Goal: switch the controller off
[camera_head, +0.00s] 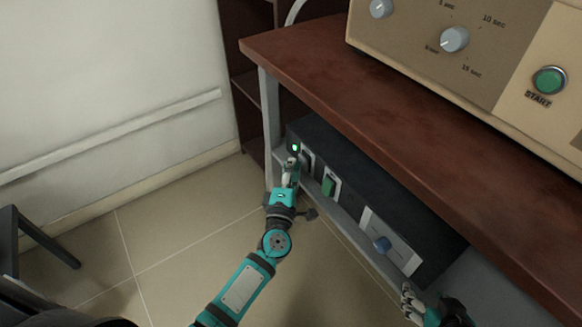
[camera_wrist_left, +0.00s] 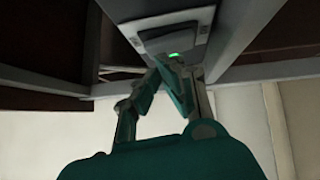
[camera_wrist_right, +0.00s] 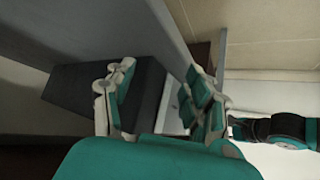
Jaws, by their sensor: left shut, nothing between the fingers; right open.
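The controller (camera_head: 345,175) is a long dark box on the shelf under the wooden bench top. My left gripper (camera_head: 291,168) is shut and empty at the left end of this front, close to the lamp. In the left wrist view its fingertips (camera_wrist_left: 165,62) overlap the controller's front; contact cannot be told. My right gripper (camera_head: 412,300) is open and empty near the controller's right end, which shows between its fingers (camera_wrist_right: 160,88).
The wooden bench top (camera_head: 400,125) overhangs the controller. A beige furnace (camera_head: 430,60) with grey knobs and a green START button (camera_head: 549,80) stands on it. A grey bench leg (camera_head: 269,120) is just left of the controller. The tiled floor (camera_head: 170,235) at left is mostly clear.

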